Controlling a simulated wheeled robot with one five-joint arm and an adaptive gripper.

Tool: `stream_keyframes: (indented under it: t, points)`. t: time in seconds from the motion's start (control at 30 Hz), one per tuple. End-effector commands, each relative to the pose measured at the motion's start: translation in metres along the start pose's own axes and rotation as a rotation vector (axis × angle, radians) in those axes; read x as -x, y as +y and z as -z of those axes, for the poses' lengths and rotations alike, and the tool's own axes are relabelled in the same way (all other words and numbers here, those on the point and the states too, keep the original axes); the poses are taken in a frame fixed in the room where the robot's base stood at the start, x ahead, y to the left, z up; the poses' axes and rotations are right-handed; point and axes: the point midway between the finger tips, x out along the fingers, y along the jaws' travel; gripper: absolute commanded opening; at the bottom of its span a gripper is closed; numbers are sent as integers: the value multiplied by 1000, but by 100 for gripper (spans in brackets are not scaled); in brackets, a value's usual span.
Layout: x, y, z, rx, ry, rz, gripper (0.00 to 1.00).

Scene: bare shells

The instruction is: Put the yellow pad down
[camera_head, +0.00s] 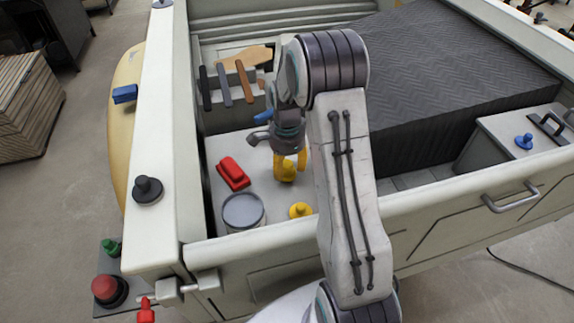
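My gripper (288,152) points down into the open bay in the left part of the truck-like body. A yellow pad (287,172) is right at its tip, under the wrist. The fingers are small and blend with the yellow, so I cannot tell whether they are closed on the pad. I also cannot tell whether the pad touches the bay floor (258,175).
In the bay are a red block (233,173), a grey round can (243,212), a yellow knob (300,210) and several upright bars (225,86). Pale side walls (152,110) enclose it. A dark ribbed cover (450,70) lies right. Some floor between red block and pad is clear.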

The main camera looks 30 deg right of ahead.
Motion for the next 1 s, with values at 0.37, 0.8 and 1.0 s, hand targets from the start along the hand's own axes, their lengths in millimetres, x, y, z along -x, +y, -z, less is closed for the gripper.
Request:
stream_keyframes:
  t: [0.37, 0.8, 1.0]
  points:
    - [6, -1, 0, 0, 1, 2, 49]
    - [66, -2, 1, 0, 2, 7, 49]
    - [92, -1, 1, 0, 1, 5, 49]
